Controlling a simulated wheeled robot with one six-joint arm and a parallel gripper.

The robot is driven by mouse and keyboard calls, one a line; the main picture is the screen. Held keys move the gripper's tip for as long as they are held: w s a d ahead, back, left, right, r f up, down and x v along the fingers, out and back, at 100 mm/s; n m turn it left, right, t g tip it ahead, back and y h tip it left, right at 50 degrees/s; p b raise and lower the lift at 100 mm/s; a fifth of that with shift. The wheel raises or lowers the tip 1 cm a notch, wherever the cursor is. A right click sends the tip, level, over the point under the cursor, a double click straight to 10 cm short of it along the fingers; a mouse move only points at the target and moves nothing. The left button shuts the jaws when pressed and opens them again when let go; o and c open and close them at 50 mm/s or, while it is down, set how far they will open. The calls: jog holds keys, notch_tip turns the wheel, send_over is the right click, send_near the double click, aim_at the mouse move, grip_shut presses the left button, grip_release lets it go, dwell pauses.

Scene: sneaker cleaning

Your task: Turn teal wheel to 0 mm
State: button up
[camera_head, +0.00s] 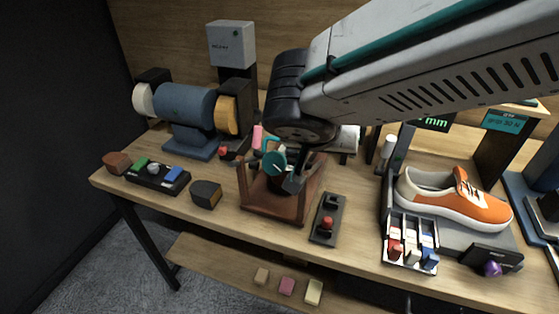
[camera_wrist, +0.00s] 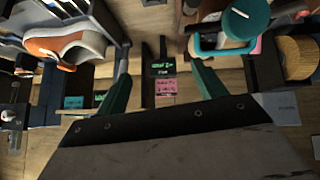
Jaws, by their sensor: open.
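The teal wheel (camera_head: 273,164) is a round dial with a pale pointer line, on a brown wooden stand (camera_head: 274,205) near the middle of the bench. It also shows at the top right of the wrist view (camera_wrist: 246,20). My gripper (camera_head: 297,178) is just right of the wheel in the head view and partly hides the stand. In the wrist view my gripper (camera_wrist: 162,78) has two teal-sided fingers spread apart with nothing between them. The wheel lies beyond the right finger, and I see no grip on it. A dark display (camera_head: 434,123) shows green "mm"; its number is hidden.
An orange sneaker (camera_head: 468,205) stands right, behind a rack of small bottles (camera_head: 409,240). A blue bench grinder (camera_head: 186,105) is left. A black panel with a red button (camera_head: 327,220) lies right of the stand. My arm covers the upper right.

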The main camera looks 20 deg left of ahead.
jog(key=t+y, duration=0.1)
jog(key=y, duration=0.1)
send_near(274, 162)
jog(key=x, duration=0.3)
jog(key=shift+n, duration=0.3)
jog(key=x, duration=0.7)
jog(key=shift+w+f, duration=0.2)
jog(key=c, duration=1)
